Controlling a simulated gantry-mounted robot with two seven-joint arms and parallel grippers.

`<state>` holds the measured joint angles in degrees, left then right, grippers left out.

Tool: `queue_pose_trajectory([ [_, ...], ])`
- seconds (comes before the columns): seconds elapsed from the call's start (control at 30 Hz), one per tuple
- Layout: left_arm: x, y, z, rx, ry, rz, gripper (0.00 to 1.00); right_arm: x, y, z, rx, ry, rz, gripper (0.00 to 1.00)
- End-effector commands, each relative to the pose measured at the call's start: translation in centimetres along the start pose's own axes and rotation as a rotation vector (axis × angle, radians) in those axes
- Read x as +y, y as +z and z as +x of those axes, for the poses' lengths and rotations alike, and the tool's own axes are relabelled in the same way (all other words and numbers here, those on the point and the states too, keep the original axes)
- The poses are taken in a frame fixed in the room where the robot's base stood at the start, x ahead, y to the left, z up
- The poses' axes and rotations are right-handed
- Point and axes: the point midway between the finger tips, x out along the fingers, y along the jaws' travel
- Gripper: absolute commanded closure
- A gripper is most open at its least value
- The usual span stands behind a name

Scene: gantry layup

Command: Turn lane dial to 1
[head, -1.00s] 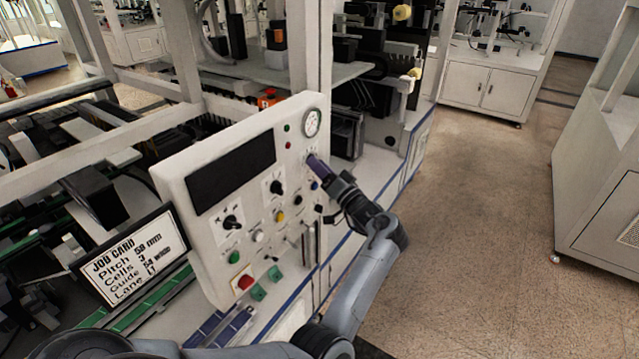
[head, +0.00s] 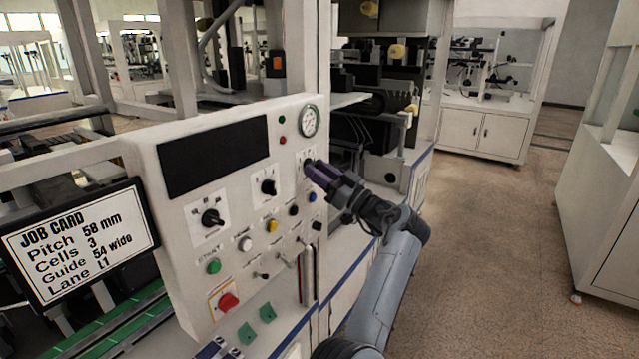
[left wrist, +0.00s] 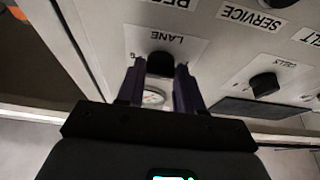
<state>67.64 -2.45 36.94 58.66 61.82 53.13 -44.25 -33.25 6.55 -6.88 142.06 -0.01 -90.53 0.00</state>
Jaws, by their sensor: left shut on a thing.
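The lane dial (left wrist: 160,65) is a black knob under an upside-down LANE label in the left wrist view. My left gripper (left wrist: 158,84) has its two purple fingers on either side of it, shut on it. In the head view my left gripper (head: 312,170) reaches the right side of the white control panel (head: 245,140), below the gauge, and its fingers mostly hide the dial. I cannot read the dial's setting. My right gripper is not in view.
The panel also carries a pressure gauge (head: 309,121), a dark screen (head: 215,157), other black dials (head: 212,217), a green button (head: 213,267) and a red button (head: 228,301). The cells dial (left wrist: 265,84) sits beside the lane dial. Open floor (head: 490,240) lies to the right.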

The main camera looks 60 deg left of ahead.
Motion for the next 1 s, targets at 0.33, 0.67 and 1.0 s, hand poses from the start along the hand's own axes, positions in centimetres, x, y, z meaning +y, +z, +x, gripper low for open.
queue_pose_trajectory([
  [0.33, 0.04, -0.04, 0.03, 0.000, -0.006, -0.018, 0.94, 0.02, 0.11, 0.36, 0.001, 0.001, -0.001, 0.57],
  [0.67, 0.04, -0.03, 0.03, 0.000, -0.006, -0.017, 0.39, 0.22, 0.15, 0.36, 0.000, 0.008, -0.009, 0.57],
  [1.0, 0.05, 0.00, -0.18, -0.001, -0.005, -0.015, 0.38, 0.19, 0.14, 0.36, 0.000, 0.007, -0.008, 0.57],
])
